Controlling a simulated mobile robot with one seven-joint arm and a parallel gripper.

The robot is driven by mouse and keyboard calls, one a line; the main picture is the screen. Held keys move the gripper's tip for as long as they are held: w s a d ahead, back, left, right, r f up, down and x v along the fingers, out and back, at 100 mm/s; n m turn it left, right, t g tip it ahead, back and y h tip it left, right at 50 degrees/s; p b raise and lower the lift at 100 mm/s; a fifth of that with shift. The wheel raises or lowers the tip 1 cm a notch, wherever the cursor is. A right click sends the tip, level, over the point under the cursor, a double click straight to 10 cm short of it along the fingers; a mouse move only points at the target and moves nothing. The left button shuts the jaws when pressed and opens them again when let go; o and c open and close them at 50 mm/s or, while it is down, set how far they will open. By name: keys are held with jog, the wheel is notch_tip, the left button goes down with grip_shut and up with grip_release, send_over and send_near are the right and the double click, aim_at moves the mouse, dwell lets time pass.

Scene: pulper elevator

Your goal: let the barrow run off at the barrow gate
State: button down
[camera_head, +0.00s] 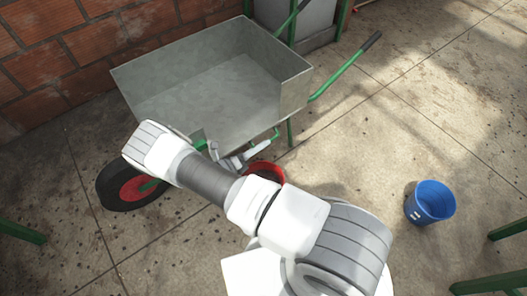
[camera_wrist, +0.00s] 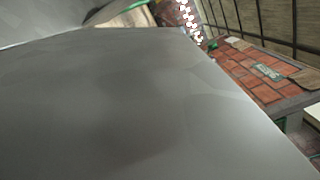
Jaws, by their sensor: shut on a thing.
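The grey metal barrow (camera_head: 215,95) stands by the brick wall, with a red-hubbed black wheel at its left and green handles with dark grips at its right. My gripper (camera_head: 236,160) is low against the near side of the barrow, partly hidden by my own arm. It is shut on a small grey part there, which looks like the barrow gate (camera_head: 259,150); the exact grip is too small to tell. A red bucket (camera_head: 278,171) stands on the floor below, partly behind my arm. In the wrist view a plain grey sheet (camera_wrist: 130,100) fills most of the picture.
A blue bucket (camera_head: 431,201) stands on the concrete floor at the right. Green legs or frames show at the lower left and right edges. A grey block (camera_head: 300,20) stands behind the barrow. The floor at the right is mostly clear.

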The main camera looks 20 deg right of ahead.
jog(key=shift+w+a+r, duration=0.35)
jog(key=shift+w+r, duration=0.35)
jog(key=shift+w, duration=0.1)
jog(key=c, duration=0.9)
grip_release()
jog(key=p+v, duration=0.1)
jog(key=v, duration=1.6)
jog(key=shift+s+a, duration=0.15)
